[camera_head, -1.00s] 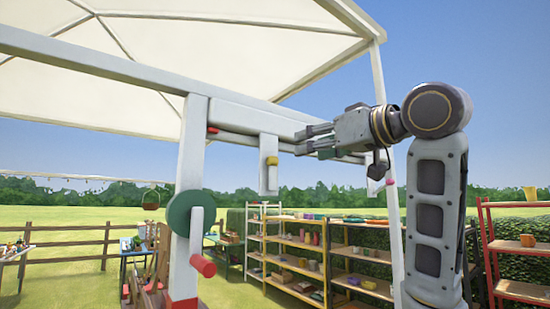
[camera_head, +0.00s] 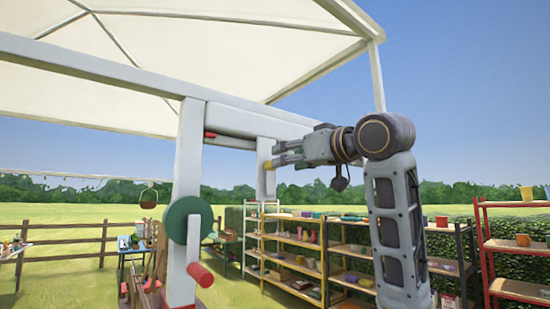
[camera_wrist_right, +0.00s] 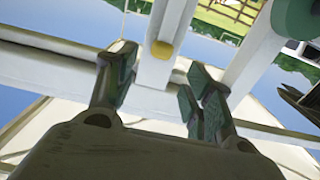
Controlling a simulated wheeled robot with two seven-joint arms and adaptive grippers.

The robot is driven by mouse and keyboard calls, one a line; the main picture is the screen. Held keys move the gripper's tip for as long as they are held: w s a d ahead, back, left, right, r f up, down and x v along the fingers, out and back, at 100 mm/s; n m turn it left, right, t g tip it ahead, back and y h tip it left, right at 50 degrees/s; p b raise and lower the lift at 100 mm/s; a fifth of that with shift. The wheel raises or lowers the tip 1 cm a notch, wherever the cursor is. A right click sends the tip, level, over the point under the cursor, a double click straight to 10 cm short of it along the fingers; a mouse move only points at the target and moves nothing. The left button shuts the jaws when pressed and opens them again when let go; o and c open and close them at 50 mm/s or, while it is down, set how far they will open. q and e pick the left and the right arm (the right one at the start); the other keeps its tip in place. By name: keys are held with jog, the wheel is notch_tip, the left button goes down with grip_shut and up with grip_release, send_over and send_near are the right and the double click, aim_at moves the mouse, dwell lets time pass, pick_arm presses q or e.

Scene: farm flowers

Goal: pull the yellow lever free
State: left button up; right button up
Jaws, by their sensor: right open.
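The yellow lever (camera_head: 268,165) is a small rounded piece on a short white upright post (camera_head: 265,182) hanging from the white beam. In the head view my right gripper's fingertips (camera_head: 279,154) are right by it and partly cover it. In the right wrist view the yellow lever (camera_wrist_right: 162,49) shows on the post's end, ahead of and between the spread fingers (camera_wrist_right: 162,66). The fingers are open and hold nothing. I cannot tell whether they touch the lever. My left gripper is not in view.
A white post with a green wheel (camera_head: 189,219) and red crank handle (camera_head: 200,274) stands left of the lever. A small red piece (camera_head: 210,135) sits on the beam. Shelves with pots (camera_head: 300,255) stand behind. Open grass lies to the left.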

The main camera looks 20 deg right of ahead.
aim_at(270, 178)
jog(key=p+x, duration=0.2)
jog(key=x, duration=0.4)
jog(key=shift+w, duration=0.25)
grip_shut()
